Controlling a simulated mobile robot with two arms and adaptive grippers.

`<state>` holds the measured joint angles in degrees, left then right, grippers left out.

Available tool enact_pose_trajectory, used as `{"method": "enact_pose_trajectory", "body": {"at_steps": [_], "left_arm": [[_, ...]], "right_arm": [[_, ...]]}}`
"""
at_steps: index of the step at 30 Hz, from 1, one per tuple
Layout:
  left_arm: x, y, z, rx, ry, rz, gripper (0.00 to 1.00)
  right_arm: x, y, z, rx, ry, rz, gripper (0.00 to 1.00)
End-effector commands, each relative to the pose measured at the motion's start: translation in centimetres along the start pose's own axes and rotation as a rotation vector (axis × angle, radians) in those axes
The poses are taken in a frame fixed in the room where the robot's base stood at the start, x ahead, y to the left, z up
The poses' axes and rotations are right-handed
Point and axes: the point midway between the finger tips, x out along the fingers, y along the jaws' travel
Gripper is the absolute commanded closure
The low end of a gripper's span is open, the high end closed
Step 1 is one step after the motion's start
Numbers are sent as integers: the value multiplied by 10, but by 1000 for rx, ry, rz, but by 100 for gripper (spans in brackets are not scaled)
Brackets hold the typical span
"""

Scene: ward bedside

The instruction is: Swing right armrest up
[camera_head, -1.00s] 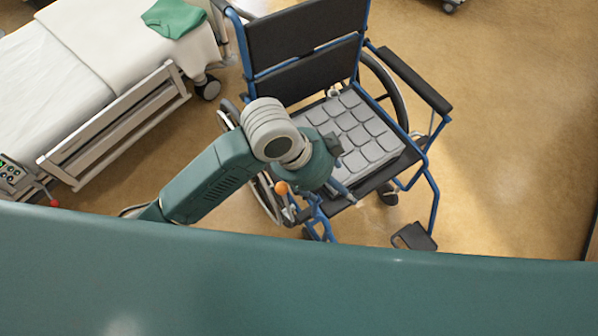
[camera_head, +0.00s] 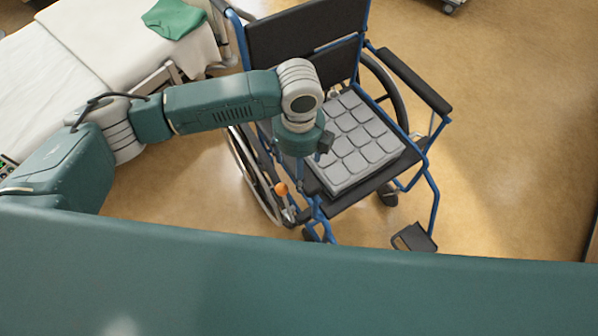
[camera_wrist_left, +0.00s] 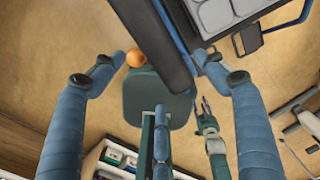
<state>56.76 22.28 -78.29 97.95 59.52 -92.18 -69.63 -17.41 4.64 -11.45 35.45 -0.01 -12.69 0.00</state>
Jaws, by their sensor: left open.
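The wheelchair (camera_head: 305,40) faces me. Its right armrest, on the picture's left, is mostly hidden under my left arm in the head view. In the left wrist view its dark pad (camera_wrist_left: 150,40) runs down from the top, apparently lowered, beside the grey seat cushion (camera_wrist_left: 218,14). My left gripper (camera_wrist_left: 159,57) is open, its fingers on either side of the pad with visible gaps.
An orange knob (camera_head: 281,189) sits by the wheelchair's front left in the picture. The other armrest (camera_head: 415,80) is down. A bed (camera_head: 60,80) with a green cloth (camera_head: 175,18) stands at left. The floor (camera_head: 520,130) at right is clear.

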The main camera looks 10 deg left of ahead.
Motion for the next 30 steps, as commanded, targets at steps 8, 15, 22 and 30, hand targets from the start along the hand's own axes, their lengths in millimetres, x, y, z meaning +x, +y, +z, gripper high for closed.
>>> {"method": "enact_pose_trajectory", "body": {"at_steps": [8,15,22,30], "left_arm": [[40,0,0,-1,1,0,27],[48,0,0,0,-1,-1,27],[48,0,0,0,0,-1,41],[48,0,0,0,0,-1,94]], "right_arm": [[0,2,-4,0,6,2,60],[0,2,-4,0,7,2,60],[0,1,-5,0,7,2,60],[0,1,-5,0,7,1,60]]}}
